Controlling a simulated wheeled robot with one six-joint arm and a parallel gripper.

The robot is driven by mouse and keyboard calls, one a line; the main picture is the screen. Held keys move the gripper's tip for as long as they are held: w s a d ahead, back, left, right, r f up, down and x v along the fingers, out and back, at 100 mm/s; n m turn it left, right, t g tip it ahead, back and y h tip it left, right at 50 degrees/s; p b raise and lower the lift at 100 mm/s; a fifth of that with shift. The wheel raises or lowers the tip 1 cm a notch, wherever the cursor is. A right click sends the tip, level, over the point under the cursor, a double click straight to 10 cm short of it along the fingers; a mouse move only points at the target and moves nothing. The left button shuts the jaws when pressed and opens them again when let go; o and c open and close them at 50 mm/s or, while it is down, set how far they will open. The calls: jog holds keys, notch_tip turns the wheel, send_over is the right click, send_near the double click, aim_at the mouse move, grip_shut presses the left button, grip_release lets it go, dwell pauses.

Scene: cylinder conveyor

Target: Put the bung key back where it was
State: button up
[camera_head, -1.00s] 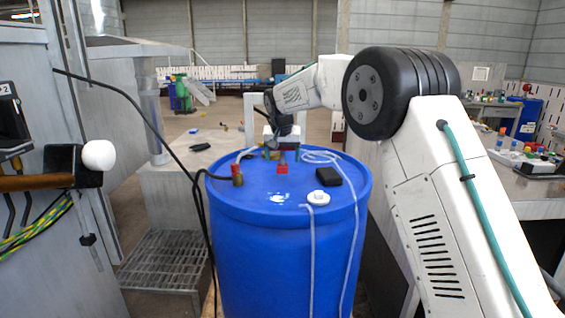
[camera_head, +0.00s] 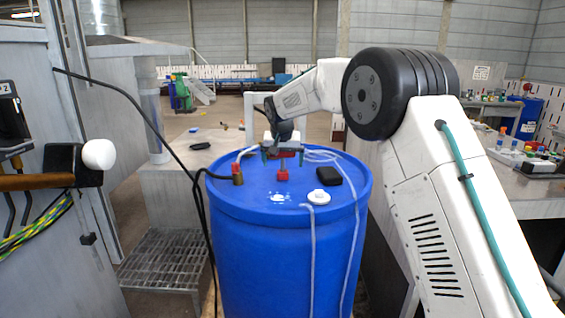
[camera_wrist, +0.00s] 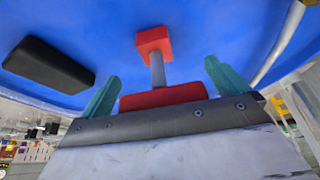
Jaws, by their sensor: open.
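The bung key has a red end block (camera_head: 283,175), a grey metal shaft and a red crossbar. It stands on the blue drum's lid (camera_head: 250,205) in the head view. In the wrist view its red end block (camera_wrist: 153,42) is at the top and its red crossbar (camera_wrist: 163,97) lies close to my palm. My gripper (camera_head: 283,154) is over the lid with its green fingers on either side of the crossbar. In the wrist view my gripper (camera_wrist: 160,85) is open, with a narrow gap between the crossbar and each finger. I cannot tell whether the end block is seated in an opening.
A brass fitting with a red top (camera_head: 237,174) and a black hose stands at left. Clear tubing loops behind my gripper.

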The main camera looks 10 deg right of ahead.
jog(key=v, duration=1.2)
jog(key=s+d+r, duration=0.2)
jog(key=s+d, duration=0.1)
jog(key=s, duration=0.4)
jog(key=s+d+r, duration=0.2)
jog(key=s, duration=0.5)
jog(key=s+d+n+g, duration=0.15)
jog(key=s+d, duration=0.25)
jog(key=s, duration=1.1)
jog(key=s+d+f+g, duration=0.1)
jog(key=s+f, duration=0.5)
jog(key=s, duration=0.6)
jog(key=s+d+f+n+y, duration=0.1)
jog(key=s+f, duration=0.5)
jog(key=s, duration=0.7)
jog(key=shift+s+g, duration=0.15)
jog(key=shift+g, duration=0.2)
